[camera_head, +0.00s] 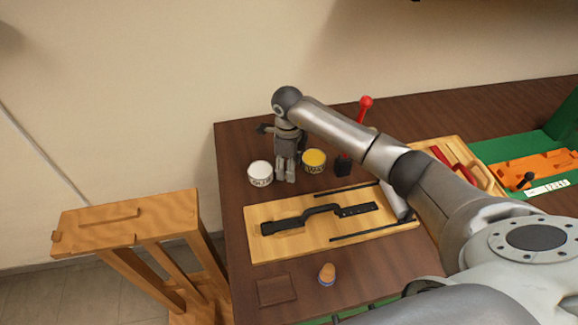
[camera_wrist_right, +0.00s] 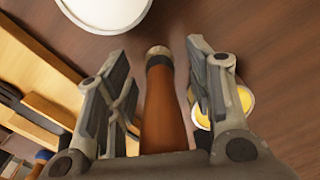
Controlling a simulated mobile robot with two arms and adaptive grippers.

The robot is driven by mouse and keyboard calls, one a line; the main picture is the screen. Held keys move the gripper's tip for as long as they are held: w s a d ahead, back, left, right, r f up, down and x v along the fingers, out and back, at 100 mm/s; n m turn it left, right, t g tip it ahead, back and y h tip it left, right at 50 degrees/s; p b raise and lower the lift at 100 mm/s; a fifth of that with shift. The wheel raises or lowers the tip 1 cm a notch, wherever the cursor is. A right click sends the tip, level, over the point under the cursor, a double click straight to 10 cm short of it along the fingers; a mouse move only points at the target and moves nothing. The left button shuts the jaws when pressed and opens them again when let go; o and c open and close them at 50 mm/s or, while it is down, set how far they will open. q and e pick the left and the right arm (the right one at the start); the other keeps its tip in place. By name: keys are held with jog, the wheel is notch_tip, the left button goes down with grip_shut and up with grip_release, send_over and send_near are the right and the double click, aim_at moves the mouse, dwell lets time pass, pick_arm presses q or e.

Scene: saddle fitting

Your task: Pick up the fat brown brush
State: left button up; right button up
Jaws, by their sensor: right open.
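The fat brown brush (camera_wrist_right: 165,112) shows in the right wrist view as a thick brown handle with a dark band and pale rounded tip. It lies between the two spread fingers of my right gripper (camera_wrist_right: 160,58), with gaps on both sides. In the head view my right gripper (camera_head: 286,172) points down at the back left of the table, between a white tin and a yellow tin. It hides the brush there. My left gripper is not in view.
The white tin (camera_head: 260,173) and yellow tin (camera_head: 314,161) stand close on either side. A dark bottle (camera_head: 343,165) is to the right. A wooden board (camera_head: 262,245) with a black strap-like part lies in front. A small brown-and-blue knob (camera_head: 327,273) sits nearer the front edge.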

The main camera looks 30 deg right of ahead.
grip_shut()
jog(key=shift+r, duration=0.1)
jog(key=shift+r+b, duration=0.5)
jog(key=shift+b, duration=0.05)
jog(key=shift+w+r+b, duration=0.1)
jog(key=shift+r+b, duration=0.4)
jog(key=shift+r, duration=0.15)
jog(key=s+a+r+b, duration=0.3)
jog(key=s+a+r, duration=0.4)
jog(key=s+r, duration=0.3)
jog(key=shift+s+a+r, duration=0.3)
jog(key=shift+s+a, duration=0.1)
jog(key=shift+s, duration=0.5)
